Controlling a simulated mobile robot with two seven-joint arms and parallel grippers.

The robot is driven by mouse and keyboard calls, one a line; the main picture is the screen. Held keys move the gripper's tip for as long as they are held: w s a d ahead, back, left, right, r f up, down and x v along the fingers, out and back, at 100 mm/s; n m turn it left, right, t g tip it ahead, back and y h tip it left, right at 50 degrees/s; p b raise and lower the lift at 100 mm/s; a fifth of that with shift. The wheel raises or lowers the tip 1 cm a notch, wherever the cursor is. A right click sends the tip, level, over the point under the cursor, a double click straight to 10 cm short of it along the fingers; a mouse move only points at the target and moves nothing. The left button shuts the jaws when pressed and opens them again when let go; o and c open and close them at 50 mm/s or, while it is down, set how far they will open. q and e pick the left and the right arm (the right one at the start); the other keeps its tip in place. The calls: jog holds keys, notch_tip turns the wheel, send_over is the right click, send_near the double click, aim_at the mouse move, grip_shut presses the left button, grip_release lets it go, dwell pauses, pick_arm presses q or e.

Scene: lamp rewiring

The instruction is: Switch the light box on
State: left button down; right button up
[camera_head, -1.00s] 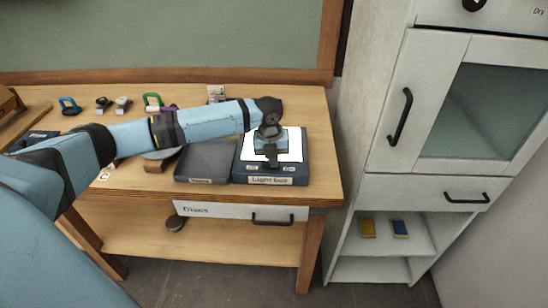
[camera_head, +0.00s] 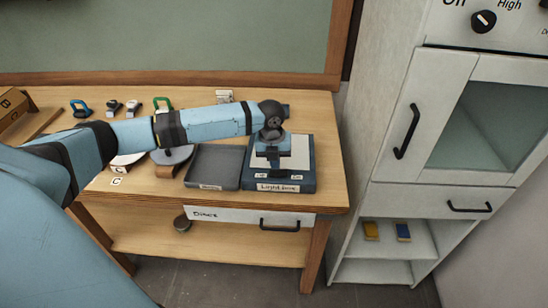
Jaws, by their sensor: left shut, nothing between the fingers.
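The light box (camera_head: 306,183) is a dark blue box at the right end of the wooden workbench, with a label on its front edge. Its top panel (camera_head: 299,155) looks dull off-white, not glowing. Two small labelled spots sit along its near edge; their text is too small to read. My left gripper (camera_head: 273,170) is shut and empty, pointing down over the near left part of the box, by the left label. I cannot tell whether its fingertips touch the box. The gripper and wrist hide part of the panel. My right gripper is out of view.
A dark grey tray (camera_head: 214,165) stands just left of the light box. Round discs (camera_head: 172,155) and several small clamp-like items lie further left. A drawer (camera_head: 246,217) is under the bench top. A white cabinet (camera_head: 384,130) stands close on the right.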

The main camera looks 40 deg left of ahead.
pick_arm(q)
notch_tip(320, 180, up, 2)
jog(key=shift+s+r+p, duration=0.1)
jog(key=shift+r+p, duration=0.05)
jog(key=shift+p, duration=0.55)
notch_tip(320, 180, up, 3)
jog(key=a+b, duration=0.1)
jog(key=b, duration=0.1)
notch_tip(320, 180, up, 6)
send_over(271, 173)
jog(key=shift+s+a, duration=0.2)
jog(key=shift+s, duration=0.05)
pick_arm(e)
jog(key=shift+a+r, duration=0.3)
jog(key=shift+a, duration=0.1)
pick_arm(q)
jog(key=shift+d, duration=0.1)
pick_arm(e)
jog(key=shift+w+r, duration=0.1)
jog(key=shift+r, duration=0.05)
